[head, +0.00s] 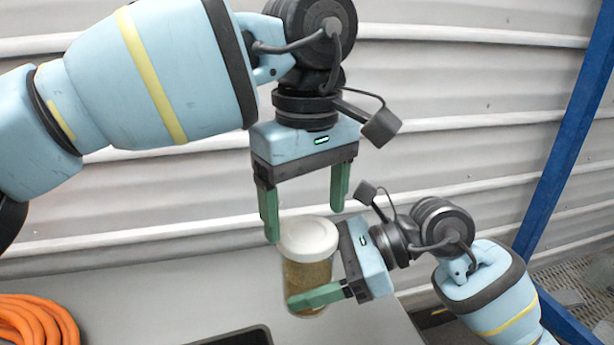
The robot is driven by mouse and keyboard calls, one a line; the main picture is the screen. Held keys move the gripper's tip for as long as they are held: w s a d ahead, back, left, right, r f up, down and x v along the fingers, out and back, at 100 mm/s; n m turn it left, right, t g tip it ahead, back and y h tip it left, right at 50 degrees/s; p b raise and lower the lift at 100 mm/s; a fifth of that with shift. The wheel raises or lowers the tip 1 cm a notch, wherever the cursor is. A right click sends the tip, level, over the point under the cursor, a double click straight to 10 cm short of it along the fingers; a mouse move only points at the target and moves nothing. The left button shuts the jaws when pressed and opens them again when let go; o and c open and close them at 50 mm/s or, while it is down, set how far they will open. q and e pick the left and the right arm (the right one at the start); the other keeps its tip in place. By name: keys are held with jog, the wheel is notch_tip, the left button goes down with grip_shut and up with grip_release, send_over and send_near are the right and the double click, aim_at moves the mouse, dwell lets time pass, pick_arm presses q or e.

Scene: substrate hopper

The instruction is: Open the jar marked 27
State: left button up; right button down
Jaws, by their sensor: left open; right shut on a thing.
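A clear jar (305,274) with brownish contents and a white lid (308,237) stands upright at the middle of the view. The lid sits on the jar. No number shows on the side facing me. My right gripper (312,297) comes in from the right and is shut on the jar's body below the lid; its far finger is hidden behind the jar. My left gripper (304,212) points down from above, open and empty, its fingers apart over the lid. One green fingertip overlaps the lid's left edge in the picture; I cannot tell whether it touches.
A grey worktop (180,290) lies below the jar. An orange coiled hose (38,322) is at the lower left, and a dark tray rim (240,336) at the bottom edge. A blue post (566,130) stands at the right before a corrugated wall (450,90).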

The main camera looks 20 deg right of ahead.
aim_at(307, 232)
pick_arm(q)
jog(key=shift+f, duration=1.65)
jog(key=c, duration=0.8)
jog(key=n, duration=1.7)
jog(key=shift+r+n, duration=0.1)
jog(key=shift+n, duration=0.2)
jog(key=n, duration=0.4)
jog(key=shift+n, duration=0.4)
jog(key=shift+r, duration=0.2)
